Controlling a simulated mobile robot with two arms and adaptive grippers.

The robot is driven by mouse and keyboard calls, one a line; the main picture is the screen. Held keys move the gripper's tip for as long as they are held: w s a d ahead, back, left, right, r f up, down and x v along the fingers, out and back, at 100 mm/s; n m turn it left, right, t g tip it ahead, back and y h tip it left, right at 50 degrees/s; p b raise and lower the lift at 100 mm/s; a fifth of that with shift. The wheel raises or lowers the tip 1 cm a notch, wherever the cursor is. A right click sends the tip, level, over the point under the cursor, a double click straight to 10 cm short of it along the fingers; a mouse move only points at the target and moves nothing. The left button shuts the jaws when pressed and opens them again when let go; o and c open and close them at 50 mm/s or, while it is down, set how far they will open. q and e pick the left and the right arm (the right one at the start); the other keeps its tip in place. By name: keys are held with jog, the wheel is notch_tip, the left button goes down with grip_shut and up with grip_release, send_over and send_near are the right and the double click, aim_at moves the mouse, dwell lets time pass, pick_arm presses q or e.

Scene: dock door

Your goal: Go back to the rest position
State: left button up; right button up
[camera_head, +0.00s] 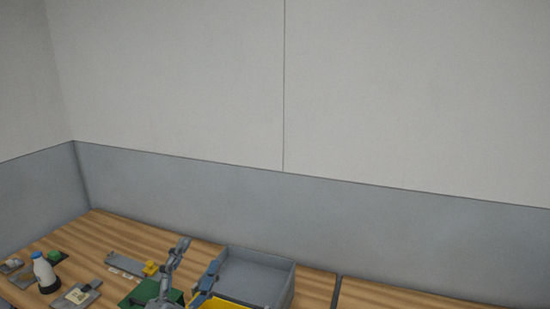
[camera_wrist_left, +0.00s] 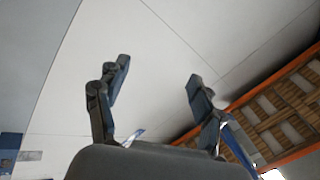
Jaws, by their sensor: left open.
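My left gripper (camera_head: 197,258) is low in the head view, over the wooden table beside a grey bin. Its two fingers are spread apart. The left wrist view shows the same open fingers (camera_wrist_left: 158,74) with nothing between them, against a pale wall or ceiling. My right gripper is in neither view.
The wooden table (camera_head: 98,232) holds a grey bin (camera_head: 288,288), a yellow bin (camera_head: 222,304), a green object (camera_head: 147,292), a yellow block (camera_head: 150,268) and a white bottle (camera_head: 43,270). A grey-and-white wall (camera_head: 180,187) stands behind. Loaded racking (camera_wrist_left: 275,105) shows in the wrist view.

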pick_arm(q)
jog(key=s+a+f+n+g+y, duration=0.2)
jog(key=a+f+n+g+y, duration=0.3)
jog(key=f, duration=0.4)
jog(key=s+a+f+n+g+y, duration=0.2)
jog(key=s+a+f+n+y, duration=0.15)
jog(key=f+n, duration=0.35)
jog(key=s+d+f+n+g+h, duration=0.2)
jog(key=s+f+g, duration=0.9)
jog(key=s+f, duration=0.7)
jog(key=s+f+g+b, duration=0.1)
jog(key=s+f, duration=0.1)
jog(key=f, duration=1.2)
jog(key=s+f+g+b, duration=0.1)
jog(key=s+f, duration=0.1)
jog(key=f, duration=1.1)
jog(key=s+a+f+b, duration=0.2)
jog(key=s+a+f, duration=0.1)
jog(key=s+f, duration=1.3)
jog(key=shift+f+g, duration=0.4)
jog(key=shift+f, duration=0.35)
